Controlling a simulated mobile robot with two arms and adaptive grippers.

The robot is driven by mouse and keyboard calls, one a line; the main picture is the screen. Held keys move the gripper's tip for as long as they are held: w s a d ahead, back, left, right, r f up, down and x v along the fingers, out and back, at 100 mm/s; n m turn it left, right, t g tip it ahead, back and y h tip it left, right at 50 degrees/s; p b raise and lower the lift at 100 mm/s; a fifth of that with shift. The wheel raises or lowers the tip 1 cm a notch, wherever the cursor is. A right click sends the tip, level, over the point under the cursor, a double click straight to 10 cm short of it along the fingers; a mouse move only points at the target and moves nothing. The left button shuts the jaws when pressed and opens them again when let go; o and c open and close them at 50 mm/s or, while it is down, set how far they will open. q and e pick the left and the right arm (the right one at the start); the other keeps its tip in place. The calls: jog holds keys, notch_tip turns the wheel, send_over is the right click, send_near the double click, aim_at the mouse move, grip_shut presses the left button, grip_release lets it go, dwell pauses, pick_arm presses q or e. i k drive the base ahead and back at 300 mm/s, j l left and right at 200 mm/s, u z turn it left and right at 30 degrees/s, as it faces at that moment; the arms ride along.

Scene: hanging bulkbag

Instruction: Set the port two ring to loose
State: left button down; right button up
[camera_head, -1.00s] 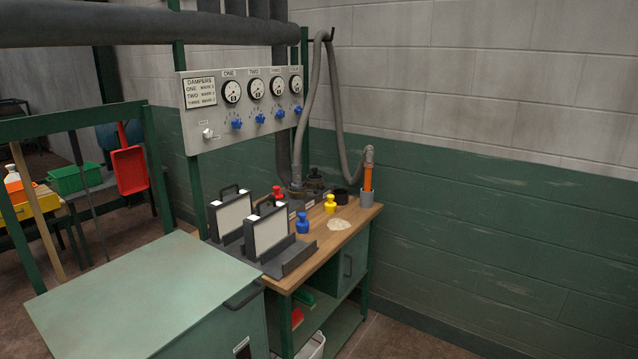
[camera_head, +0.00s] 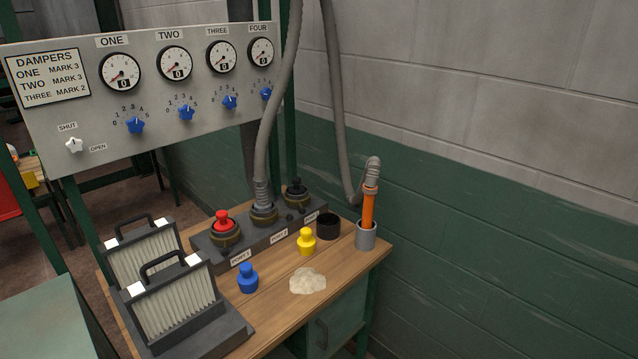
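The dark port block (camera_head: 215,262) stands on the wooden bench with three ports in a row. The port two ring (camera_head: 264,217) is a dark collar around the base of the grey hose (camera_head: 262,190), at the middle port behind the label PORT 2 (camera_head: 279,236). The hose stands upright in that port. Whether the ring is loose or tight cannot be read at this size. A red plug (camera_head: 222,219) sits in port one and a black one (camera_head: 296,187) in port three. Neither of my grippers is in view.
A blue plug (camera_head: 248,279), a yellow plug (camera_head: 306,242), a black cup (camera_head: 328,228) and a pale pile (camera_head: 307,281) are in front of the ports. Two framed filters (camera_head: 175,295) stand left. An orange-handled hose wand (camera_head: 368,207) stands right. The damper panel (camera_head: 200,100) hangs above.

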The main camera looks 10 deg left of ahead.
aim_at(290, 217)
jog(key=i+l, duration=0.8)
jog(key=i, duration=0.15)
jog(key=j+u, duration=0.05)
